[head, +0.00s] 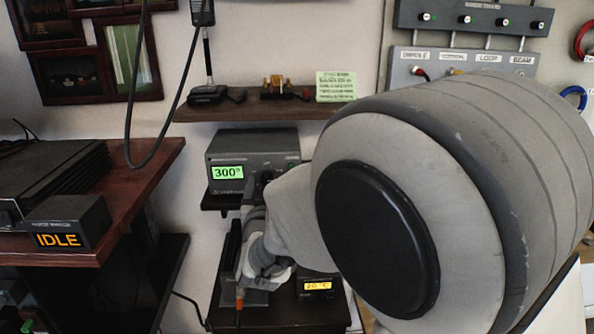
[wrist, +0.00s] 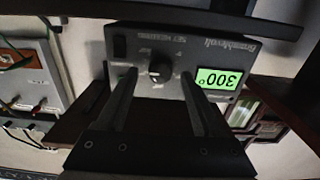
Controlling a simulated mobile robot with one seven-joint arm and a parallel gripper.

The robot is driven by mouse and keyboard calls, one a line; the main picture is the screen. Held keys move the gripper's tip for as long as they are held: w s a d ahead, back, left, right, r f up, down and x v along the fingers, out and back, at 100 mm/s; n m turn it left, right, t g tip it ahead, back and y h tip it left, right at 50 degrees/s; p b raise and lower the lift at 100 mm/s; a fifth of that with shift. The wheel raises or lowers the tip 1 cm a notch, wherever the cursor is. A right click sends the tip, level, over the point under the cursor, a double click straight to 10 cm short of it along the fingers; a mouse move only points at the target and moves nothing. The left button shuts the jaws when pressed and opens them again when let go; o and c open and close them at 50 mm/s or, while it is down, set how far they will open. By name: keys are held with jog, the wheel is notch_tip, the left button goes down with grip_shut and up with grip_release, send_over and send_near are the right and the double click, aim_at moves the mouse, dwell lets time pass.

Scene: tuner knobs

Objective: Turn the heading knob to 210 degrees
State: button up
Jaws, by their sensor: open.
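The heading unit (head: 240,146) is a grey box on a small dark shelf, with a green display (head: 227,172) reading 300°. The wrist view shows the unit upside down, its display (wrist: 217,79) also reading 300°. The round dark heading knob (wrist: 160,71) is on its front face, with small markings around it too small to read. My gripper (wrist: 158,76) is open, its two fingers pointing at the face, one on each side of the knob. I see gaps between fingers and knob; whether the tips reach its depth I cannot tell. My arm hides much of this in the head view.
A wooden shelf (head: 262,108) with a radio handset and green note hangs above the unit. At left, a table (head: 120,190) carries a box showing IDLE (head: 58,239). A switch panel (head: 470,18) hangs upper right.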

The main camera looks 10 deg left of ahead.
jog(key=shift+w+a, duration=0.1)
jog(key=shift+w, duration=0.15)
grip_shut()
dwell(0.4)
